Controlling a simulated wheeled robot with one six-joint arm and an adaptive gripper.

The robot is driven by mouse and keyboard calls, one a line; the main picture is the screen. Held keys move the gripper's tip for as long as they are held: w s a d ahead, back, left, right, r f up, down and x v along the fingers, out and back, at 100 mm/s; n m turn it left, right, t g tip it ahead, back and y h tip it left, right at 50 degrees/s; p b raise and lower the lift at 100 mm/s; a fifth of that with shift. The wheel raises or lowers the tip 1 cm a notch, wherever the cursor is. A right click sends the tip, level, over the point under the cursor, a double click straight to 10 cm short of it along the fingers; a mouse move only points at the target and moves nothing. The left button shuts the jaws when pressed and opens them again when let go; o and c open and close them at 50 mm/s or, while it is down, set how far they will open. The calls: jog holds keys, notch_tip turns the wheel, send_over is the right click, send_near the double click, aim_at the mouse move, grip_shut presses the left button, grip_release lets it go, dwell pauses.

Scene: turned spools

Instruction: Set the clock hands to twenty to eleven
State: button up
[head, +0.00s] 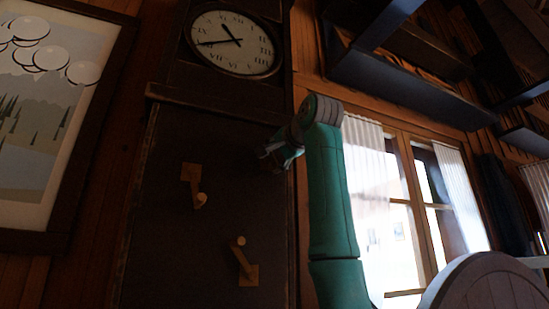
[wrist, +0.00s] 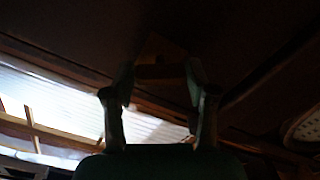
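The round white clock face (head: 255,55) is at the top of a tall dark case in the head view. Its shorter hand (head: 231,32) points to the upper left and its longer hand (head: 211,43) points left, slightly down. Part of the face also shows at the right edge of the wrist view (wrist: 308,126). Two wooden cranks sit on the case front, an upper one (head: 191,176) and a lower one (head: 247,270). My gripper (head: 268,153) is at the case's right side, below the clock. Its fingers are apart in the wrist view (wrist: 160,88), with a dim wooden piece (wrist: 160,71) beyond or between them.
A framed picture (head: 45,130) hangs left of the case. A curtained window (head: 405,200) is to the right, and dark beams or shelves (head: 410,85) are above it. A round wooden top (head: 490,285) stands at lower right. The case front left of my gripper is clear around the cranks.

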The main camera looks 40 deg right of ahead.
jog(key=shift+o, duration=1.3)
jog(key=shift+s, duration=0.1)
jog(key=v, duration=1.2)
